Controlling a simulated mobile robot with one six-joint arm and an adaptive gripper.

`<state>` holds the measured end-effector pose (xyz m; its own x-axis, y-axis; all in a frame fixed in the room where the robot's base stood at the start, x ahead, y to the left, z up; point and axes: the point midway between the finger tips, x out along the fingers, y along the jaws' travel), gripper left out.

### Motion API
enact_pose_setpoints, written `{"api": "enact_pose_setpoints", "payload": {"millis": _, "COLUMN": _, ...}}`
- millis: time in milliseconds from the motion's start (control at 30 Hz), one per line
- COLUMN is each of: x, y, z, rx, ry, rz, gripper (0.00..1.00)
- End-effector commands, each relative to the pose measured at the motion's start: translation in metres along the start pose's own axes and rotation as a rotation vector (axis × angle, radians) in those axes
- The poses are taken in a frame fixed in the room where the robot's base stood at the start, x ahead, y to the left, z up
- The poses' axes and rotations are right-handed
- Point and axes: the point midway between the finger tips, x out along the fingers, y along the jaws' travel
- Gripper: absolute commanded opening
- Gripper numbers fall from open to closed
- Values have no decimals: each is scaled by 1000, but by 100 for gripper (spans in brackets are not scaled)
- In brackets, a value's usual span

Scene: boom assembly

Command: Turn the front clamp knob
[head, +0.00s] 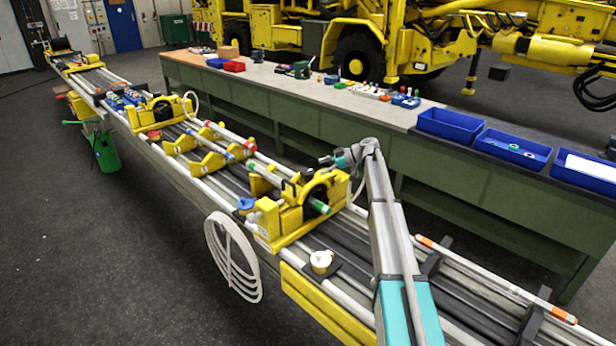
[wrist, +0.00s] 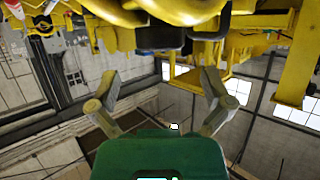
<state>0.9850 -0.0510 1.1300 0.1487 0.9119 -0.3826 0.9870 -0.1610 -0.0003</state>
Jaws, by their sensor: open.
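The front yellow clamp (head: 292,222) sits on the long rail bench in the head view, with a green-ended tube (head: 319,206) at its opening. A blue knob-like part (head: 246,203) is at its left side. I cannot tell for sure which part is the clamp knob. My gripper (head: 326,159) is above the clamp's back right side, apart from the blue part, and points left. In the wrist view my gripper (wrist: 158,90) has its two fingers spread, with nothing between them. Yellow and black parts fill the top of that view, too close and cropped to identify.
A green workbench (head: 450,172) with blue bins (head: 512,148) runs behind the rails. More yellow clamps (head: 160,112) stand farther along them. A white hose coil (head: 232,258) hangs at the front side, and a white cup-like part (head: 321,261) sits near the clamp.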

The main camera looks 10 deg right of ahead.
Motion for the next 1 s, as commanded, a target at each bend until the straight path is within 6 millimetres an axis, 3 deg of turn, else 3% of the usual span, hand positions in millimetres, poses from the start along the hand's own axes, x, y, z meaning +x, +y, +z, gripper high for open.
{"api": "enact_pose_setpoints", "payload": {"millis": 200, "x": 34, "y": 0, "z": 2, "rx": -1, "ry": 0, "rz": -1, "gripper": 100}}
{"api": "enact_pose_setpoints", "payload": {"millis": 400, "x": 51, "y": 0, "z": 2, "rx": -1, "ry": 0, "rz": 1, "gripper": 100}}
{"api": "enact_pose_setpoints", "payload": {"millis": 867, "x": 58, "y": 0, "z": 0, "rx": 0, "ry": 0, "rz": 1, "gripper": 100}}
{"api": "enact_pose_setpoints", "payload": {"millis": 1000, "x": 58, "y": 0, "z": 0, "rx": 0, "ry": 0, "rz": 1, "gripper": 76}}
